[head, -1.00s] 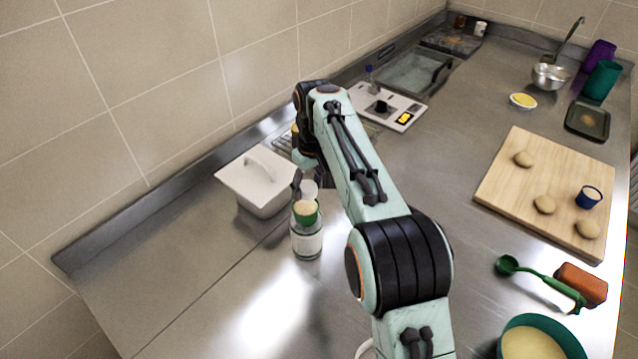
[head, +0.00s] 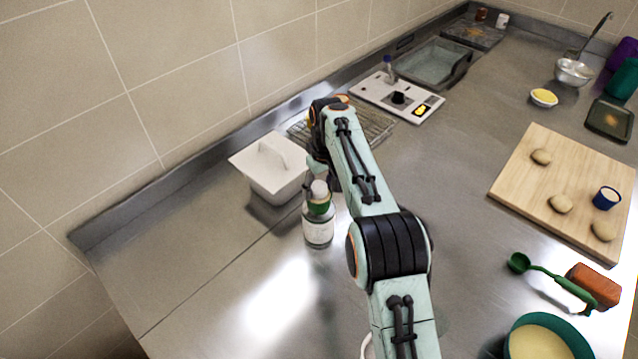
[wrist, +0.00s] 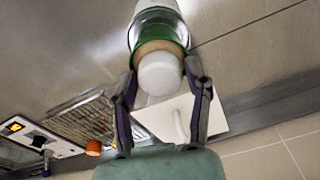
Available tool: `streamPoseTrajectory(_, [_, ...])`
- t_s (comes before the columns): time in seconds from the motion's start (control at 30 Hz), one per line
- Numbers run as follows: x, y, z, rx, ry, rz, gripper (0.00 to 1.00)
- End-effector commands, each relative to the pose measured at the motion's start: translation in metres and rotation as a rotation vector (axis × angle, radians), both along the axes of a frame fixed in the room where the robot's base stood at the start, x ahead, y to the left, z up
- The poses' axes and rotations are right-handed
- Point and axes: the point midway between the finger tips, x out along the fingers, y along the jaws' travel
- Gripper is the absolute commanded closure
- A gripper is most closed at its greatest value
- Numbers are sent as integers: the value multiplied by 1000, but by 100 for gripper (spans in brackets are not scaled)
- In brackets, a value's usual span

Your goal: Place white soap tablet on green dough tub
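The white soap tablet (wrist: 160,74) is a small white round piece. In the wrist view it lies over the tan dough of the green dough tub (wrist: 148,48), and it seems to rest on it. In the head view the white tablet (head: 319,187) is directly above the small green tub (head: 319,208), which stands on a clear labelled jar (head: 318,231). My gripper (wrist: 161,72) has one finger on each side of the tablet, with a narrow gap seeming to show on both sides. In the head view my arm partly hides the fingers.
A white lidded box (head: 272,170) stands close behind the jar. A wire rack (head: 350,128) and a scale-like panel (head: 397,97) lie further back. A wooden board (head: 560,190) with dough balls is at the right. The steel counter left of the jar is clear.

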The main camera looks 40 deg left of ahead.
Motion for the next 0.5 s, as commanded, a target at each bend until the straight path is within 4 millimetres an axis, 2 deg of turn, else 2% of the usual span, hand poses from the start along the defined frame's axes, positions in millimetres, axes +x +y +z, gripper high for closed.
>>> streamPoseTrajectory(0.33, [0,0,1,1,0,0,32])
streamPoseTrajectory(0.5, [0,-1,19,4,-2,0,32])
